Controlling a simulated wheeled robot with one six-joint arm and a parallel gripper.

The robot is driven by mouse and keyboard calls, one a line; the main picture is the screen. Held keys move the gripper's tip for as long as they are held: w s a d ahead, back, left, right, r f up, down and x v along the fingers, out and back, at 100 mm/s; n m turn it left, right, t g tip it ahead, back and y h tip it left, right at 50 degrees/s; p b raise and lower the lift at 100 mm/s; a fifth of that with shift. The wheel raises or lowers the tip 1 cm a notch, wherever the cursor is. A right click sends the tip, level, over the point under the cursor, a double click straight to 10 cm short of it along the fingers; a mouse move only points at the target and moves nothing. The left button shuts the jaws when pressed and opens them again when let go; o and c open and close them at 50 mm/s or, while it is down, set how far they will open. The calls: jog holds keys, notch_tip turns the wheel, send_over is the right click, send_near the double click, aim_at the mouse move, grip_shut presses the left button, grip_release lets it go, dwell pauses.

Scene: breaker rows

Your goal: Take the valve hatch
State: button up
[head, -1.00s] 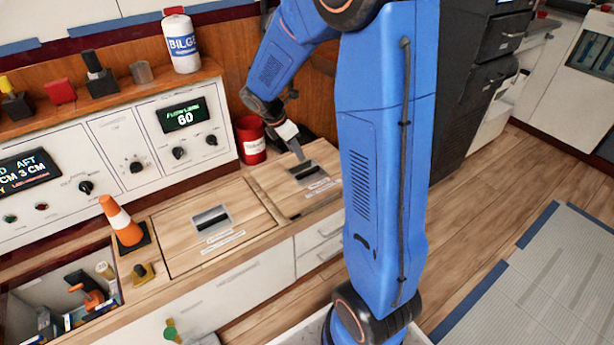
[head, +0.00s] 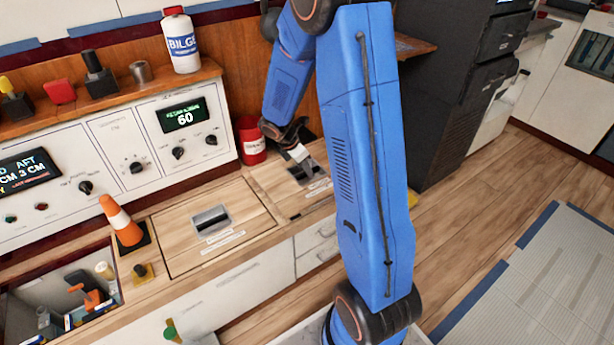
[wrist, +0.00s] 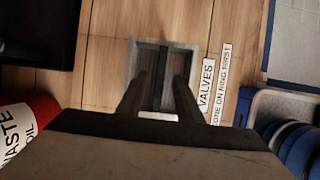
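The valve hatch (head: 284,204) is a wooden panel in the counter at the right end, with a recessed metal pull. In the wrist view the hatch (wrist: 106,60) carries a label reading "VALVES". Its recess (wrist: 160,50) has a dark bar across the middle. My gripper (head: 302,164) points down over the recess. In the wrist view my gripper (wrist: 160,82) has its fingers apart, one on each side of the bar, with a gap showing. Whether the fingertips reach down into the recess is hard to tell.
A red waste oil can (head: 250,142) stands close behind my gripper. A second hatch with its own recessed pull (head: 211,220) lies to the left. An orange cone (head: 121,220) and an open compartment with tools (head: 88,298) are farther left.

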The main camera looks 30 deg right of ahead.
jog(key=shift+d+f, duration=0.15)
jog(key=shift+f, duration=0.2)
jog(key=shift+f, duration=0.25)
dwell(0.4)
jog(key=shift+c, duration=0.4)
grip_shut()
dwell(1.0)
